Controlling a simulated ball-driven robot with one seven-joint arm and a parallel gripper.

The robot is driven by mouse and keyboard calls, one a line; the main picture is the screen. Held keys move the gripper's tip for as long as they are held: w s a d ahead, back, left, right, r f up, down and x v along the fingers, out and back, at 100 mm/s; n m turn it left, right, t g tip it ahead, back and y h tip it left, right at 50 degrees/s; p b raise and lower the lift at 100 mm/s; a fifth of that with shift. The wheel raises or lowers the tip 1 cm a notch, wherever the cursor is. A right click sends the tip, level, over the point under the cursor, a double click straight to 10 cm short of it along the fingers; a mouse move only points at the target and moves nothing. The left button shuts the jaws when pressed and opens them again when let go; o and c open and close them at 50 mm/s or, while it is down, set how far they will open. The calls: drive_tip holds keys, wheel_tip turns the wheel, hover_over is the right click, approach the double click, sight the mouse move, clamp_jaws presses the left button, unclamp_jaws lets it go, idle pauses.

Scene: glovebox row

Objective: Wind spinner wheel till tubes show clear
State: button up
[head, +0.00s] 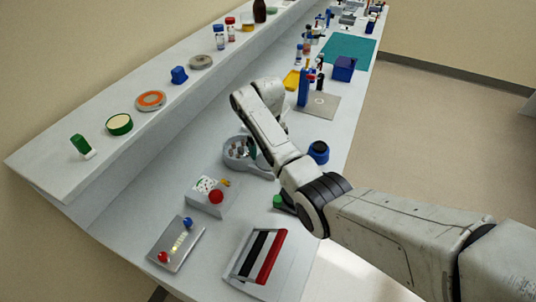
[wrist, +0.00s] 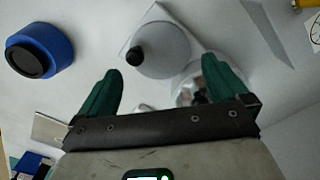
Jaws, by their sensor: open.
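The spinner (head: 238,153) is a grey round device on the bench, with several tubes in its bowl, partly behind my arm in the head view. In the wrist view its grey wheel (wrist: 165,58) carries a black knob (wrist: 135,56), just ahead of my fingertips. Part of the shiny bowl (wrist: 186,92) shows beside my right finger; the tube contents are too small to judge. My gripper (wrist: 162,64) is open, with its two green fingers apart and nothing between them. The knob lies beyond the tips, nearer the left finger, and I see no contact.
A blue and black round item (head: 318,152) stands right of the spinner. A white box with a red button (head: 215,197), a panel with red and blue knobs (head: 177,245) and a red-and-black striped holder (head: 259,256) stand in front. A raised shelf runs along the left.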

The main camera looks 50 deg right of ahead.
wheel_tip(320, 180, up, 7)
drive_tip(key=shift+f+b, duration=0.15)
drive_tip(key=shift+b, duration=0.25)
wheel_tip(320, 180, down, 9)
drive_tip(key=n+b, duration=1)
drive_tip(key=b, duration=0.2)
drive_tip(key=shift+n+b, duration=0.4)
drive_tip(key=shift+f+p, duration=0.35)
drive_tip(key=shift+f, duration=0.6)
